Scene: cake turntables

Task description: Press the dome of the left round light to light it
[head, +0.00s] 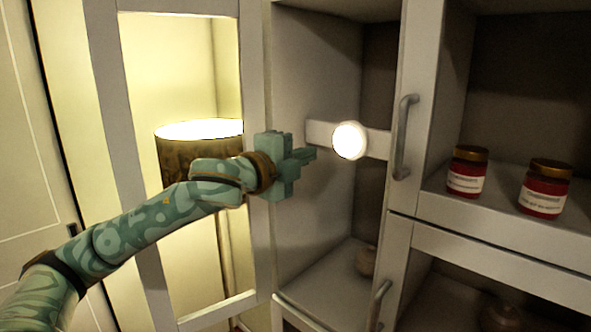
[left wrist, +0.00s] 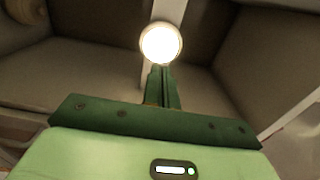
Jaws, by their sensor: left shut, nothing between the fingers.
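One round light (head: 349,141) shows in the head view, its dome glowing white on a pale strip inside the cupboard. It also glows in the left wrist view (left wrist: 161,43), just beyond my fingertips. My left gripper (head: 312,153) is shut and empty, its fingers pointing at the dome from the left. In the head view a small gap shows between the fingertips and the dome. In the left wrist view the shut fingers (left wrist: 163,72) reach up to just below the dome's edge. A second round light is not visible. My right gripper is not in view.
A cabinet door with a grey handle (head: 404,137) stands right of the light. Two red jars (head: 467,172) (head: 544,188) stand on the right shelf. A lit lamp (head: 200,142) stands behind the glazed frame at left. A small round object (head: 367,261) sits low in the cupboard.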

